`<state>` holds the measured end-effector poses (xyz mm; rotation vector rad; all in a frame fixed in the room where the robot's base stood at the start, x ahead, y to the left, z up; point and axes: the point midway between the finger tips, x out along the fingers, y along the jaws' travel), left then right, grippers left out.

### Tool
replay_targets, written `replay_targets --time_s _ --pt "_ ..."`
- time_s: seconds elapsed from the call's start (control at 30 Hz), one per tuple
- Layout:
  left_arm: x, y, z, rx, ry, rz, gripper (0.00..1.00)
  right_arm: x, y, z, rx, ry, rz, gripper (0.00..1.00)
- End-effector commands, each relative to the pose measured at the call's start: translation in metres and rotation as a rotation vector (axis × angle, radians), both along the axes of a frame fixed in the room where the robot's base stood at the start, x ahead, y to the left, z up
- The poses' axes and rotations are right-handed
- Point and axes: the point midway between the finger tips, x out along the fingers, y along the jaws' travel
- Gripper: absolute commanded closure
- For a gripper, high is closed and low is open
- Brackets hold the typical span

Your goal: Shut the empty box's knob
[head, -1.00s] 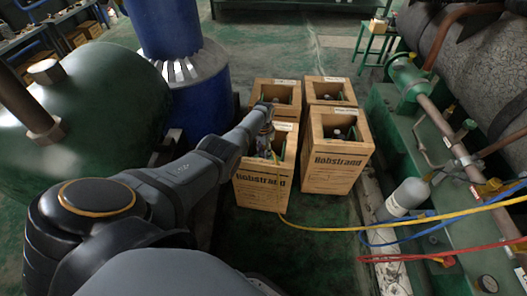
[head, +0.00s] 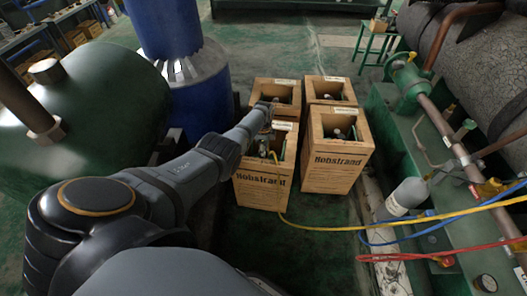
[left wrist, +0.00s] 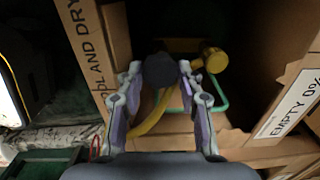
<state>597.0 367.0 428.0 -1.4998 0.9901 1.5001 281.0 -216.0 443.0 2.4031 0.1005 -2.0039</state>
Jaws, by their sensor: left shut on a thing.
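The empty box (head: 262,190) is the front left wooden crate in the head view, with a yellow hose running out of it. Its "EMPTY 0%" label (left wrist: 292,105) shows at the right in the left wrist view. Inside the box, the dark round knob (left wrist: 160,69) sits between my left gripper's fingertips. My left gripper (left wrist: 161,80) is shut on this knob; it also shows over the box opening in the head view (head: 267,125), mostly hidden by its arm. A yellow fitting (left wrist: 213,60) is just right of the knob. My right gripper is not in view.
Another Hobstrand crate (head: 335,172) stands close at the right, with two more behind. A green tank (head: 85,110) and blue column (head: 200,105) flank my arm on the left. Green pipework (head: 425,130) and yellow, blue and red hoses (head: 440,215) are on the right.

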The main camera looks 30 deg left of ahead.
Motion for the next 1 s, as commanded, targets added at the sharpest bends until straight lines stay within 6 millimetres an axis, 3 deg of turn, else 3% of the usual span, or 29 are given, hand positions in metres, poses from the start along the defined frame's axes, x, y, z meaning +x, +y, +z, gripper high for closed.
replay_targets --time_s 0.4,0.97,1.0 --pt "0.0007 -0.0003 0.0004 -0.001 -0.001 -0.180 0.95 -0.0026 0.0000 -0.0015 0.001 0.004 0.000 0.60" --pt "0.0006 -0.0003 0.0005 -0.001 -0.001 -0.207 0.95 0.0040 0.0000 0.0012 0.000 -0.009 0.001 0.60" --pt "0.0006 -0.0003 0.0005 -0.001 -0.001 -0.207 0.59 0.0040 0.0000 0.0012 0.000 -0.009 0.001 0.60"
